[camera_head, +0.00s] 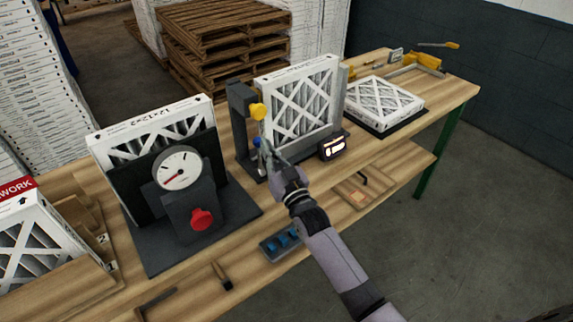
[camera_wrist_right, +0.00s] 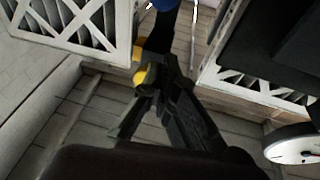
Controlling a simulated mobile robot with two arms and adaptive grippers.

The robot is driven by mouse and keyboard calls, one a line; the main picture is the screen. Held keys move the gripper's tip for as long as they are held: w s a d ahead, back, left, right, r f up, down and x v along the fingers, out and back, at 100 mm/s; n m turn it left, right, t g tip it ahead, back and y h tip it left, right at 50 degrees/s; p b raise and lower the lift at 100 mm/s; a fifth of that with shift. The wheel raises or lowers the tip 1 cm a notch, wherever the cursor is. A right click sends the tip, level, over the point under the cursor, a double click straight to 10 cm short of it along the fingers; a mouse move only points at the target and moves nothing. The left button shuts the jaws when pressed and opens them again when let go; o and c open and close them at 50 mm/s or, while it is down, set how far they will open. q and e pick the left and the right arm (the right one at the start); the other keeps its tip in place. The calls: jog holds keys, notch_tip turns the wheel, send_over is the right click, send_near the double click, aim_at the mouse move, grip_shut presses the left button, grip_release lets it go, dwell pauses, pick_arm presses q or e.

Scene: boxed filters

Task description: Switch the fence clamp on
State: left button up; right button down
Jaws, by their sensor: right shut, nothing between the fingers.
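The fence clamp (camera_head: 243,125) is a dark upright fixture with a yellow knob (camera_head: 258,111) near its top and a blue part (camera_head: 257,142) below. A white-framed filter (camera_head: 299,106) stands upright against it. My right gripper (camera_head: 264,148) is shut and empty, close in front of the fixture, just below the yellow knob. In the right wrist view, its dark fingers (camera_wrist_right: 155,88) overlap a yellow part (camera_wrist_right: 140,76); whether they touch it I cannot tell. Blue (camera_wrist_right: 162,4) shows at that view's top edge. My left gripper is out of view.
A small lit display (camera_head: 332,146) stands right of the gripper. A dial gauge stand (camera_head: 190,205) with a red knob (camera_head: 202,219) and a filter behind is to the left. Another filter (camera_head: 384,100) lies flat at right. A tray of blue parts (camera_head: 281,242) is near the front.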

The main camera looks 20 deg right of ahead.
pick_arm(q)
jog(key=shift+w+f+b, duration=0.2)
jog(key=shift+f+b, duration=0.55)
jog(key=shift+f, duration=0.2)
pick_arm(e)
jog(key=s+d+r, duration=0.1)
jog(key=s+r, duration=0.2)
jog(key=s, duration=0.4)
jog(key=shift+s+d, duration=0.15)
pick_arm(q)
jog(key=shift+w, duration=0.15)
